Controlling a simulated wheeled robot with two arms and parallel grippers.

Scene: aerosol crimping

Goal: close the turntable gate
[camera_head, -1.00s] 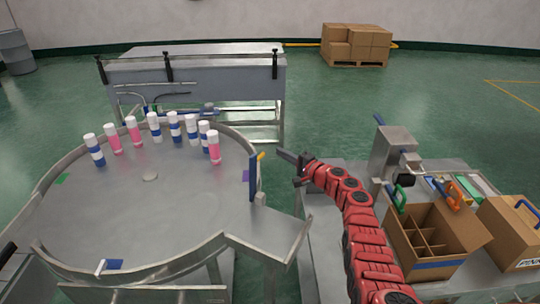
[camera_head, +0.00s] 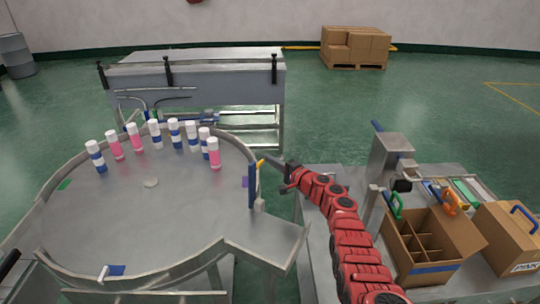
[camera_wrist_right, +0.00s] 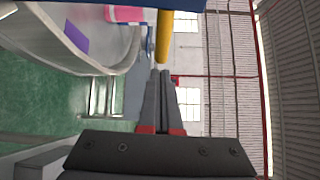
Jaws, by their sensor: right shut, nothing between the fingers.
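The turntable (camera_head: 130,215) is a round steel table with a raised rim, at the left of the head view. Its gate (camera_head: 252,186) is a blue upright panel at the rim's right side, beside the outlet chute. A yellow handle (camera_head: 260,163) sticks out at the gate's top; it shows in the right wrist view (camera_wrist_right: 163,38) just beyond the fingertips. My right gripper (camera_head: 268,158) is shut and empty, its tips close to the handle; I cannot tell if they touch. In the right wrist view its dark fingers (camera_wrist_right: 162,78) lie together. My left gripper is not in view.
Several white-capped pink and blue cans (camera_head: 175,133) stand at the turntable's far side. An open divided carton (camera_head: 424,245) and another box (camera_head: 508,238) are on the right bench. A steel conveyor (camera_head: 190,80) stands behind.

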